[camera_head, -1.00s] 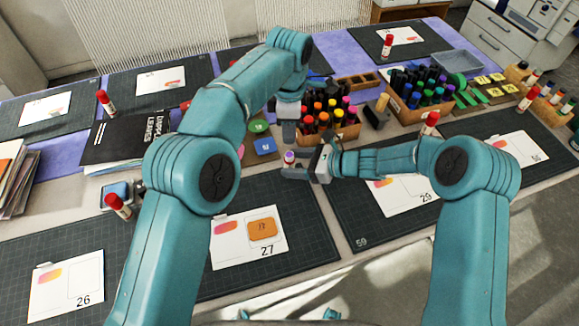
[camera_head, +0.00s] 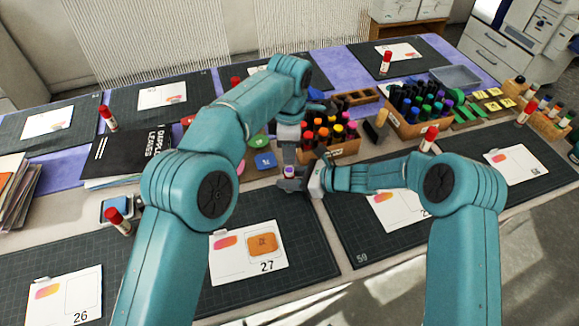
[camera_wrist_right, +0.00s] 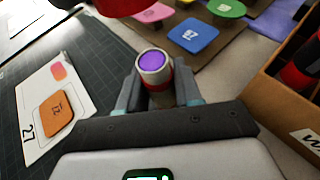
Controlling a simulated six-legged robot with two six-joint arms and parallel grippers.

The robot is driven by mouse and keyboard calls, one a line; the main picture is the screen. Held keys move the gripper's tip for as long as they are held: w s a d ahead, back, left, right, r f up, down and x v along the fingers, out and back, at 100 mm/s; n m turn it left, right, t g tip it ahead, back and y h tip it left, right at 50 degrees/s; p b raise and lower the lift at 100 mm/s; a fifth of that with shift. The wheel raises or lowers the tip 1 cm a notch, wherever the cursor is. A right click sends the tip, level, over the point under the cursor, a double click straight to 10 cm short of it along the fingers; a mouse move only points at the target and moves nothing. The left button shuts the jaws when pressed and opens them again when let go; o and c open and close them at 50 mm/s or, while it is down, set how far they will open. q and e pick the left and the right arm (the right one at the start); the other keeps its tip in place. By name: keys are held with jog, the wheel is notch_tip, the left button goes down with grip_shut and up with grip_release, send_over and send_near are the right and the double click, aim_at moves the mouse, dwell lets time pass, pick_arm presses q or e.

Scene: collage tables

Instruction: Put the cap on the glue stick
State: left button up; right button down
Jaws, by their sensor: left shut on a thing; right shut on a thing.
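The glue stick (camera_head: 289,170) stands upright in my right gripper (camera_head: 289,182). In the right wrist view its purple glue top (camera_wrist_right: 152,61) is bare, with a red band below. The right gripper (camera_wrist_right: 158,95) is shut around its body from both sides. My left gripper (camera_head: 288,141) points down above and slightly behind the stick, shut. What it holds is hidden by its fingers in the head view. A dark red piece (camera_wrist_right: 118,6), which looks like the cap, is cut off at the top of the right wrist view, apart from the glue.
A wooden box of colourful bottles (camera_head: 342,147) stands close to the right of both grippers. Blue and green tiles (camera_head: 266,160) lie behind. The dark mat with card 27 (camera_head: 305,230) is in front. Other red-capped glue sticks (camera_head: 118,220) stand around the tables.

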aim_at(290, 170)
pick_arm(q)
jog(key=shift+f, duration=1.65)
pick_arm(e)
jog(key=shift+f, duration=0.1)
pick_arm(q)
jog(key=shift+f, duration=0.1)
jog(key=shift+f, duration=0.75)
jog(key=shift+f, duration=0.6)
jog(key=o, duration=1.1)
notch_tip(290, 170, up, 12)
